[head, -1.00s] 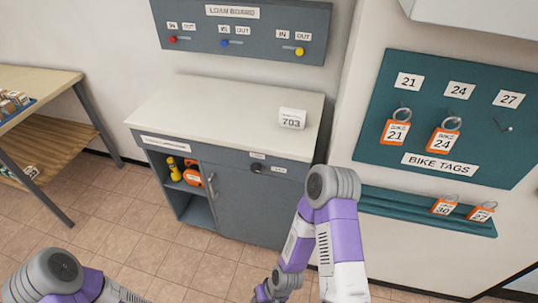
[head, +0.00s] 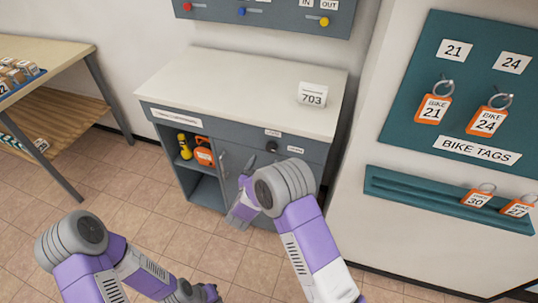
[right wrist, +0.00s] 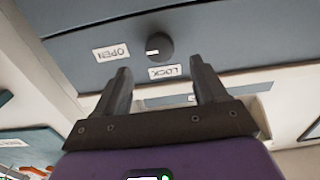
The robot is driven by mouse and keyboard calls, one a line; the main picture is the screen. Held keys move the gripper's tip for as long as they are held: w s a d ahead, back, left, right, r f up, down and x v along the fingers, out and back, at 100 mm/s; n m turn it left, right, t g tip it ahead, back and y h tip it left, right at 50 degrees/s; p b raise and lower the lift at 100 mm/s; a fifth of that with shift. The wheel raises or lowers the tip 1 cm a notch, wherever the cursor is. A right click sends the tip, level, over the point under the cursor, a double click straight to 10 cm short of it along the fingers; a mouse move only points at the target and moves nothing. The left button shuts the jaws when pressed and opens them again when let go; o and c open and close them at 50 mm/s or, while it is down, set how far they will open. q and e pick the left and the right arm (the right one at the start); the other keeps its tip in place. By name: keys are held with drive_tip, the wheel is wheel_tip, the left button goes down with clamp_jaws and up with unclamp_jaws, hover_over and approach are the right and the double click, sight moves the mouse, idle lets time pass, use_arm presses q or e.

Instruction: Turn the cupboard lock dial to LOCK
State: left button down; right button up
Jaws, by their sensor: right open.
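The lock dial (head: 272,147) is a small round black knob on the grey cupboard front. In the right wrist view, which is upside down, the dial (right wrist: 160,46) has a white mark facing the OPEN label (right wrist: 111,52); the LOCK label (right wrist: 163,71) lies on another side of it. My right gripper (head: 246,168) is in front of the cupboard, left of and below the dial in the head view. Its two fingers (right wrist: 160,68) are apart and empty, with the dial beyond their tips, not touched. My left gripper (head: 205,292) is low at the bottom edge, its fingers unclear.
The white cupboard top (head: 240,85) carries a 703 sign (head: 312,95). An open shelf left of the door holds a yellow item (head: 185,146) and an orange item (head: 204,152). A door handle (head: 222,162) is near my right gripper. A teal tag board (head: 470,100) hangs at right.

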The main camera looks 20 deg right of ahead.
sight(270, 149)
drive_tip(key=b+x, duration=0.1)
drive_tip(key=x, duration=0.5)
drive_tip(key=shift+d, duration=0.1)
drive_tip(key=shift+c, duration=0.4)
drive_tip(key=c, duration=1)
